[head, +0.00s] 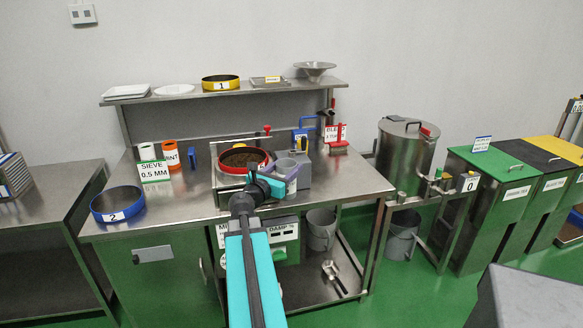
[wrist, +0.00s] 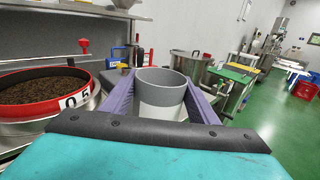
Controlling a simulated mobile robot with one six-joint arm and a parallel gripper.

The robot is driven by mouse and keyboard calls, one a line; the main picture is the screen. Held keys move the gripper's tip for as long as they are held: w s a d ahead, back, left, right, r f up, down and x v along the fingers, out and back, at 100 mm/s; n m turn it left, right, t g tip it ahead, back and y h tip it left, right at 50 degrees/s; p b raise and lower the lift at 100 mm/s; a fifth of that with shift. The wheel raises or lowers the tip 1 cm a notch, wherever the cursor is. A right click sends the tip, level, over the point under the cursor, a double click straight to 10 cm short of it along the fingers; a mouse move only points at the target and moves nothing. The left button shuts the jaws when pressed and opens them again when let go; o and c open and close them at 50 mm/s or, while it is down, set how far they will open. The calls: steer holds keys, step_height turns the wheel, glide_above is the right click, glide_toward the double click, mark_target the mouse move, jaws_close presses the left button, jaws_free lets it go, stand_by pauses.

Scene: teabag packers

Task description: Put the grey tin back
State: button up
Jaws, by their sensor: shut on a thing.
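My gripper (head: 283,175) is at the front of the steel bench, just right of the red sieve. In the wrist view its purple fingers (wrist: 160,98) are shut on the grey tin (wrist: 160,104). The tin is upright, open at the top, darker grey around its upper band and paler below. It also shows, small, in the head view (head: 286,164). Its base is hidden by my gripper, so I cannot tell whether it touches anything below.
The red sieve (head: 244,169) full of dark tea sits close left of my gripper, marked 0.5. A blue sieve (head: 117,214) lies at the bench's left. A shelf (head: 230,91) runs behind. A lidded steel drum (head: 402,150) and bins stand right.

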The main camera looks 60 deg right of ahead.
steer(key=shift+g, duration=0.5)
steer(key=a+f+b, duration=0.1)
steer(key=f, duration=0.1)
steer(key=a+f+b, duration=0.1)
steer(key=a+b, duration=0.1)
steer(key=shift+a+f, duration=0.2)
steer(key=shift+f, duration=0.15)
steer(key=shift+a+f+m+b, duration=0.1)
steer(key=shift+a+m+b, duration=0.15)
steer(key=shift+m+b, duration=0.05)
